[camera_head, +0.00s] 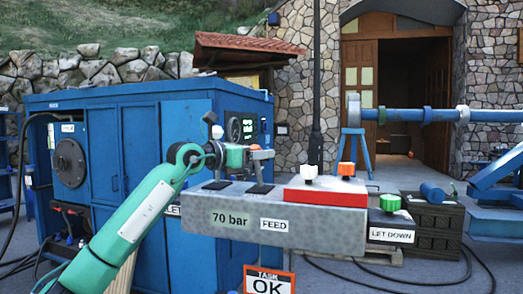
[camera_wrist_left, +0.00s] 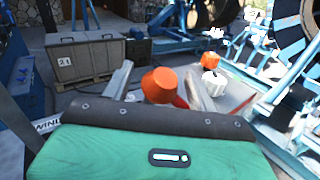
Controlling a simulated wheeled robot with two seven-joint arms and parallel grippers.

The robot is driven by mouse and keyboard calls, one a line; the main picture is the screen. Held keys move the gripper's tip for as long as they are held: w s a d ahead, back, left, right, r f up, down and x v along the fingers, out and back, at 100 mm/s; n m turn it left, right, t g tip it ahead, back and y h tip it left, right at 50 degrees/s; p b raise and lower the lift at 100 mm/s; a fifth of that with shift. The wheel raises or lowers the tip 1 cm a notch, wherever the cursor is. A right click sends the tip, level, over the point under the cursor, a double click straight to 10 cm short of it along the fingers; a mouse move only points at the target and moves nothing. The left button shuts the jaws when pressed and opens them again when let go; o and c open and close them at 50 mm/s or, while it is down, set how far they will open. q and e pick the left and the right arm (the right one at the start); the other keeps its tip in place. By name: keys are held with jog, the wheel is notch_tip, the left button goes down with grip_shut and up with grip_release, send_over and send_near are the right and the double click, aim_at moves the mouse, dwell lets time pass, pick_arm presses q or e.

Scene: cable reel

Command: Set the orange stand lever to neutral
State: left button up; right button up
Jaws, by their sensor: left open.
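A grey lever panel (camera_head: 200,212) marked "70 bar" and "FEED" stands in front of me. My left gripper (camera_head: 262,154) is above its left part. In the left wrist view its open fingers (camera_wrist_left: 160,88) are on either side of a large orange knob (camera_wrist_left: 160,83); contact cannot be told. That knob is mostly hidden by the gripper in the head view. A second orange knob (camera_head: 346,169) stands beside a white knob (camera_head: 309,171) on the red block (camera_head: 325,192); this orange knob also shows in the left wrist view (camera_wrist_left: 209,62). My right gripper is not in view.
A green knob (camera_head: 390,202) stands on the black block marked "LET DOWN" (camera_head: 391,235). A blue cabinet (camera_head: 120,150) is behind my left arm. A dark crate (camera_head: 432,230) and a blue stand (camera_head: 495,190) are at right. Cables lie on the ground.

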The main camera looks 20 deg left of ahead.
pick_arm(q)
jog(key=shift+x, duration=0.8)
jog(key=shift+w, duration=0.1)
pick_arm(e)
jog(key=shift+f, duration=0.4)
pick_arm(q)
jog(key=shift+c, duration=0.2)
